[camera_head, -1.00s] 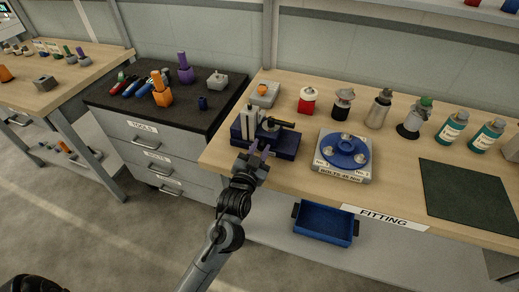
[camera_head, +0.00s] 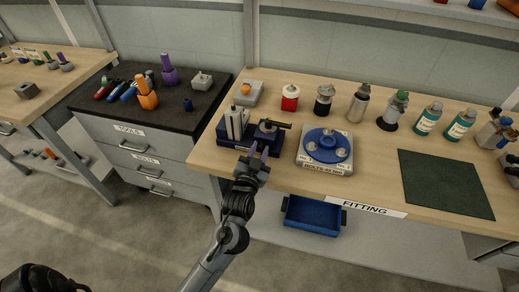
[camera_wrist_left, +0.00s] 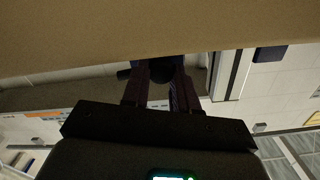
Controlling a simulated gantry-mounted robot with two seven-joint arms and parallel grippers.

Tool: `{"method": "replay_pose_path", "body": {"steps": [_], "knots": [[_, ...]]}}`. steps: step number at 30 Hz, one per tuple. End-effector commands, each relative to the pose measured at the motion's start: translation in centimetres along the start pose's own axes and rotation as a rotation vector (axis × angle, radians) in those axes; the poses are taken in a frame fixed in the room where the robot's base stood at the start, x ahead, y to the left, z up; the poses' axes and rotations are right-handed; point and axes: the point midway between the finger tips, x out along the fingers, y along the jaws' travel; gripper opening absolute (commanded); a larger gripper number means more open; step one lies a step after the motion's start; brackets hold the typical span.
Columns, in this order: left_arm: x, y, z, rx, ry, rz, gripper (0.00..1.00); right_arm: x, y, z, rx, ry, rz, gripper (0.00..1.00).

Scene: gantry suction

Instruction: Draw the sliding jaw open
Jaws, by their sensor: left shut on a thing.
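A vise with a dark blue base (camera_head: 224,133) stands at the left front corner of the fitting bench. Its pale grey fixed jaw (camera_head: 236,121) is upright on the left. Its dark sliding jaw (camera_head: 267,133) is to the right, with a gap between the two. My left gripper (camera_head: 257,153) is at the front of the sliding jaw, shut on its handle. In the left wrist view, a dark rounded handle (camera_wrist_left: 162,70) sits between the fingers; the rest is hidden by the bench edge. My right gripper is not in view.
A grey fixture with a blue disc (camera_head: 326,146) stands close right of the vise. Several bottles line the bench back, and a dark green mat (camera_head: 445,184) lies at right. A blue bin (camera_head: 312,216) hangs below. A tool cabinet (camera_head: 150,150) stands left.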

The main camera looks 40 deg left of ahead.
Motion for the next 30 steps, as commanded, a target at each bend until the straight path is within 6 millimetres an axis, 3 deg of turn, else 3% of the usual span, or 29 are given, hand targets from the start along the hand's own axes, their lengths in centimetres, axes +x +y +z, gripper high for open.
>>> {"method": "replay_pose_path", "body": {"steps": [1,6,19,30], "knots": [[0.0,-0.1,0.1,0.001,0.0,-0.002,0.3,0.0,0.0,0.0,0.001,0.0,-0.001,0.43],[0.0,-0.1,0.1,0.001,0.0,-0.002,0.54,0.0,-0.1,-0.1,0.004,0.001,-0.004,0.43],[-0.9,-0.1,0.0,0.001,-0.001,-0.001,0.54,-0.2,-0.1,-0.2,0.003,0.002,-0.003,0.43],[-6.8,-0.1,0.0,0.001,-0.003,0.0,0.54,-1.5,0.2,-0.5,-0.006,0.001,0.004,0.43]]}}
